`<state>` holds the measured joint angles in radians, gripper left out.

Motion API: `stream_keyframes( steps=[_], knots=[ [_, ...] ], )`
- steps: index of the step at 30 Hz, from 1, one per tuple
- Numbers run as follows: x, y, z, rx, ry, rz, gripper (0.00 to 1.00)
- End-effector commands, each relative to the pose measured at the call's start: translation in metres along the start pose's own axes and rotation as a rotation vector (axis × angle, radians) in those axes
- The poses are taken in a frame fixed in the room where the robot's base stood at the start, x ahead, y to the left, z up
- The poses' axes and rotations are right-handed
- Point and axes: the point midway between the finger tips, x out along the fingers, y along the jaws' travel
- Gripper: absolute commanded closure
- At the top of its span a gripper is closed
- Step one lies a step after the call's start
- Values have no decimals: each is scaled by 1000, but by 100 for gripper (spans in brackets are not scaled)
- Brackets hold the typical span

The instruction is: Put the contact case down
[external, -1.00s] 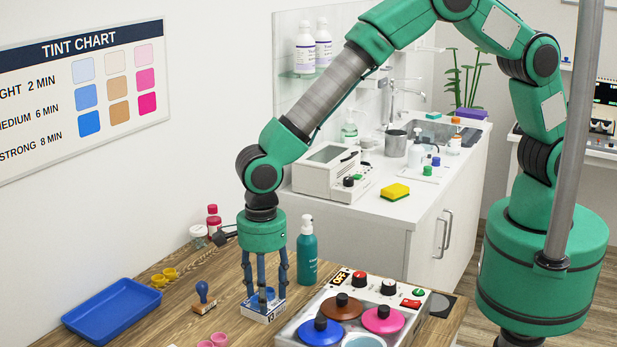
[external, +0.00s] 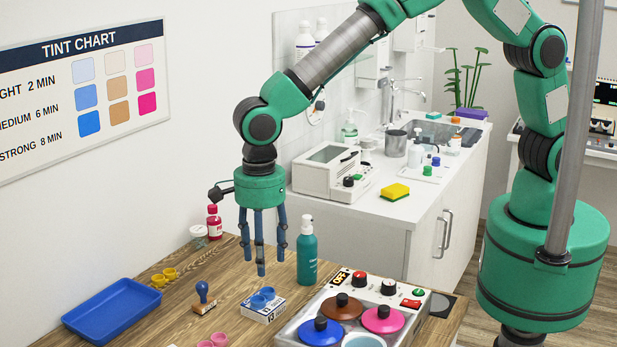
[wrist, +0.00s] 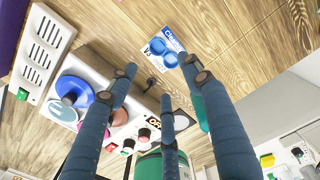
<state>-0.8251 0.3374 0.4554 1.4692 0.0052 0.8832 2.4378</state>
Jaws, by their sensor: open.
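The blue contact case (external: 263,298), with two round cups, rests on top of a small white and blue box (external: 264,314) on the wooden table. My gripper (external: 263,263) is open and empty, fingers pointing down, a little above the case and apart from it. In the wrist view the case (wrist: 158,46) and its box (wrist: 172,34) lie beyond my spread fingers (wrist: 164,84), with nothing between the fingertips.
A teal pump bottle (external: 307,256) stands close to the right of the box. The wax heater with coloured lids (external: 383,319) is at the front right. A stamp (external: 204,298), yellow cups (external: 163,277) and a blue tray (external: 112,309) are to the left.

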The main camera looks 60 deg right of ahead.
Motion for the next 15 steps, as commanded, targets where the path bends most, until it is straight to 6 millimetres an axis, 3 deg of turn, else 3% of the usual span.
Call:
stream_keyframes(
  steps=[6,15],
  knots=[
    [-23,0,0,0,0,0,50],
    [-27,0,0,0,1,1,50]
  ],
)
